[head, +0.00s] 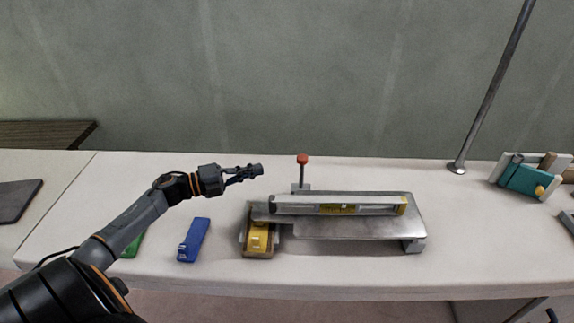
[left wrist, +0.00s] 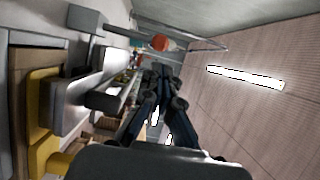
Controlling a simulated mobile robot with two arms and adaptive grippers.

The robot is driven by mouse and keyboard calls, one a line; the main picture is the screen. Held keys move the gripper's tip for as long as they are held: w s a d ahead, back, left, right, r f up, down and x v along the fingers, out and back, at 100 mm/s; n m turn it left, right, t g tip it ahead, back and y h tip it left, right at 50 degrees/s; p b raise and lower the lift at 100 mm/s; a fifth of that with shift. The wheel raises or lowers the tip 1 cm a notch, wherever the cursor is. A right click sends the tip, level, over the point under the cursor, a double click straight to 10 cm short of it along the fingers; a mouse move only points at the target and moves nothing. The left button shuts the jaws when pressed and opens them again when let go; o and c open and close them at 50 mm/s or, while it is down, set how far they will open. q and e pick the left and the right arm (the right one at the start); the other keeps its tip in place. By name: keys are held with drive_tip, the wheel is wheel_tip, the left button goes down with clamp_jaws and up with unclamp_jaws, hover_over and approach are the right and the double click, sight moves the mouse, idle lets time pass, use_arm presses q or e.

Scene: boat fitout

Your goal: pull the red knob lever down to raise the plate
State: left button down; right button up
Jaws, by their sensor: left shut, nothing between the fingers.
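The lever with the red knob (head: 302,159) stands upright behind the metal plate (head: 350,228). The red knob also shows in the left wrist view (left wrist: 163,43), beyond and a little left of the fingers. My left gripper (head: 258,170) is shut and empty. In the head view it is to the left of the knob, with a gap between them and at nearly the same height. A spirit level (head: 380,205) lies along the plate. A yellow block (head: 258,238) sits at the plate's left end. My right gripper is not in view.
A blue block (head: 193,240) lies left of the plate, and a green one (head: 133,244) is partly hidden behind my left arm. A metal pole (head: 490,90) rises from the table at right, near a teal tool (head: 522,180). The table front is clear.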

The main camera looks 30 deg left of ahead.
sight(302, 173)
use_arm(q)
drive_tip(key=b+x, duration=0.1)
drive_tip(key=x, duration=0.8)
drive_tip(key=shift+w+d, duration=0.2)
drive_tip(key=shift+w, duration=0.05)
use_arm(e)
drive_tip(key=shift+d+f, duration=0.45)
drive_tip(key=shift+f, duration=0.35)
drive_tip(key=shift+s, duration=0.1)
